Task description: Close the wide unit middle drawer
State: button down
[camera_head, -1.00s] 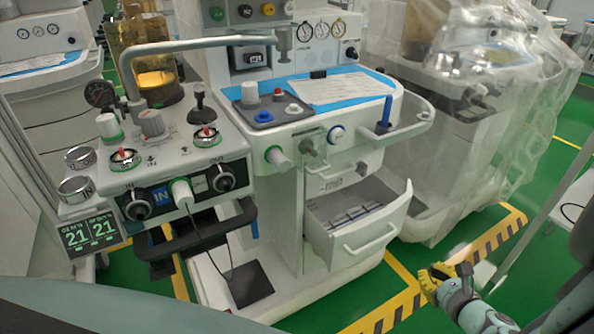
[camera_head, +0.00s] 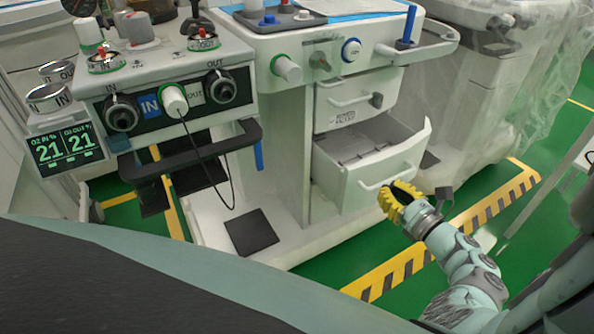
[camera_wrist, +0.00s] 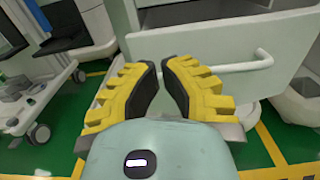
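The wide unit's open drawer (camera_head: 372,182) is pulled out below a shut drawer with a label (camera_head: 344,117). Its white front and bar handle (camera_head: 391,175) face my gripper (camera_head: 396,198), which overlaps the lower right of the front in the head view. In the wrist view, the drawer front (camera_wrist: 215,42) fills the upper middle, with the handle (camera_wrist: 240,67) at right. My gripper (camera_wrist: 157,66) has yellow fingers with black pads, tips close together with a narrow gap and nothing between. Whether it touches the front cannot be told.
The unit's rail with a blue post (camera_head: 408,25) juts out above the drawers. A plastic-covered cart (camera_head: 500,95) stands at right. A control panel (camera_head: 165,90) with knobs is at left. Green floor with a striped yellow border (camera_head: 440,240) lies in front.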

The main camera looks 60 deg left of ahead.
aim_at(366, 170)
jog(key=a+b, duration=0.2)
jog(key=a, duration=0.4)
jog(key=shift+w+a, duration=0.15)
jog(key=shift+a, duration=0.25)
jog(key=shift+w+a+b, duration=0.1)
jog(key=shift+a+b, duration=0.25)
jog(key=shift+a, duration=0.2)
jog(key=a+b, duration=0.3)
jog(key=a, duration=0.1)
jog(key=a+b, duration=0.3)
jog(key=a, duration=0.1)
jog(key=w+a+b, duration=0.1)
jog(key=a+b, duration=0.2)
jog(key=a, duration=0.1)
jog(key=shift+a+f, duration=0.25)
jog(key=shift+f, duration=0.05)
jog(key=shift+a+r+b, duration=0.2)
jog(key=shift+a+b, duration=0.4)
jog(key=shift+b, duration=0.15)
